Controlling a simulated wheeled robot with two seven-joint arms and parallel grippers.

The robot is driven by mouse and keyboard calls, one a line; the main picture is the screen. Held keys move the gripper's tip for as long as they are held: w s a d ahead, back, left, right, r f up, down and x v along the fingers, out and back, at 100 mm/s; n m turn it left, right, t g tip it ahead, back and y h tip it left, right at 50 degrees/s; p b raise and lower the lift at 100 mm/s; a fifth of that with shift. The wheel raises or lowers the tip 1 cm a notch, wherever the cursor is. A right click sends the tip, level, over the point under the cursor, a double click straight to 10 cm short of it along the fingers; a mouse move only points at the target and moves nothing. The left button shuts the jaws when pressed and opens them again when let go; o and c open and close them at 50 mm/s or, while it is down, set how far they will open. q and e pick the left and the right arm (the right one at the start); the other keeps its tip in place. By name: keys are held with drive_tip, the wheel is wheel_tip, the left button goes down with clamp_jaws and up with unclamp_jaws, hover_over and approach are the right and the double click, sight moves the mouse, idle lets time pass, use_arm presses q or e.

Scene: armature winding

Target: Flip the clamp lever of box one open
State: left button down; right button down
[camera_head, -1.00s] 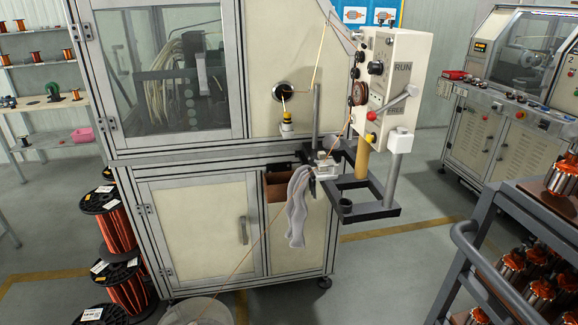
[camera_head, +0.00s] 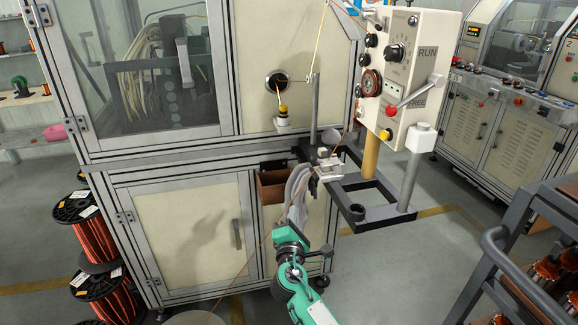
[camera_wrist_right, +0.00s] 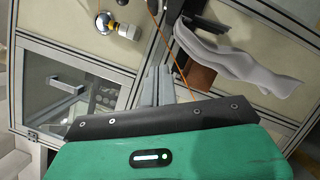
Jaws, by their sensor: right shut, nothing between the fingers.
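Box one looks to be the white control box (camera_head: 425,60) marked RUN and FREE, upper right of centre in the head view. Its grey clamp lever (camera_head: 418,92) slants up to the right between the RUN and FREE labels, beside a red knob (camera_head: 392,110). My right gripper (camera_head: 296,212) is in front of the machine, below and left of the box and apart from the lever, near the hanging grey cloth. In the wrist view its fingers (camera_wrist_right: 157,86) are together and empty. The lever does not clearly show there. My left gripper is not in view.
The grey cloth (camera_wrist_right: 235,60) hangs close to my right fingers. A black bracket frame (camera_head: 380,213) with posts stands below the box. A thin wire runs down past the brown bin (camera_head: 272,188). A dark cart (camera_head: 535,220) stands at the lower right.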

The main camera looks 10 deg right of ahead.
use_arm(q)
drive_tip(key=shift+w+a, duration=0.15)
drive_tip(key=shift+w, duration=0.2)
use_arm(e)
drive_tip(key=shift+t, duration=0.4)
drive_tip(key=r, duration=0.4)
drive_tip(key=shift+w+a, duration=0.15)
drive_tip(key=shift+a, duration=0.2)
